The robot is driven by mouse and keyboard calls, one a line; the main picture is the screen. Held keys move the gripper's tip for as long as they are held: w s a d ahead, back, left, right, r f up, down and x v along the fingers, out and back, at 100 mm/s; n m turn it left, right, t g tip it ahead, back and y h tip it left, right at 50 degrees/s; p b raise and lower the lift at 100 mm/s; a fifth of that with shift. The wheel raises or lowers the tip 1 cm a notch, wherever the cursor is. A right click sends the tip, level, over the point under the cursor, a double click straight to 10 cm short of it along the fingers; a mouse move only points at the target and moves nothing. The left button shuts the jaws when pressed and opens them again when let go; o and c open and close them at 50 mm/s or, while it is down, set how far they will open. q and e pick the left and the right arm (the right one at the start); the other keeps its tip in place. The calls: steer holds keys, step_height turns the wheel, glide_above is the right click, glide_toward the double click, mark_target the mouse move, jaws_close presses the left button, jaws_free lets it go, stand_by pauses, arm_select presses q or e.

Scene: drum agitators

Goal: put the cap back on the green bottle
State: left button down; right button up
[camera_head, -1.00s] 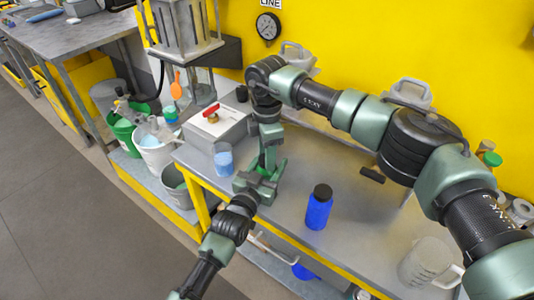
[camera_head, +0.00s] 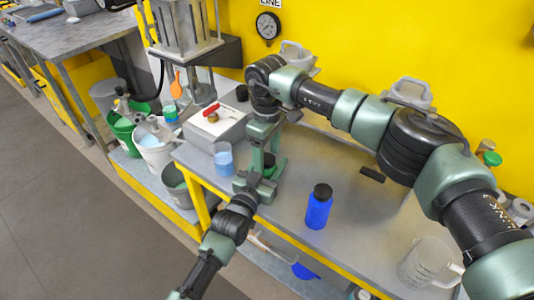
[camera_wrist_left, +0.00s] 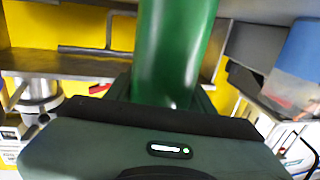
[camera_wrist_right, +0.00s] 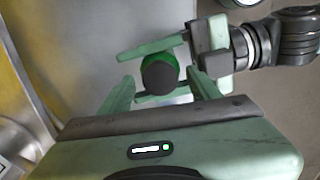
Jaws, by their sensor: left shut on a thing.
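The green bottle (camera_wrist_left: 175,50) stands up in the left wrist view, close between the jaws of my left gripper (camera_head: 262,180). My left gripper is shut on it above the bench. In the right wrist view a round black cap (camera_wrist_right: 159,76) covers the top of the bottle, with green showing around it. I cannot tell how tightly it is seated. My right gripper (camera_wrist_right: 160,98) points down from above, its two fingers spread wide and apart from the cap. In the head view the fingers partly hide the bottle.
A blue bottle (camera_head: 318,212) with a black top stands on the grey bench (camera_head: 290,205). A clear jug (camera_head: 425,262) is at the front right. A cup of blue liquid (camera_head: 223,160) and a grey box (camera_head: 214,127) are at the left. Buckets stand beyond the bench's left edge.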

steer(key=shift+r, duration=2.25)
steer(key=shift+c, duration=0.2)
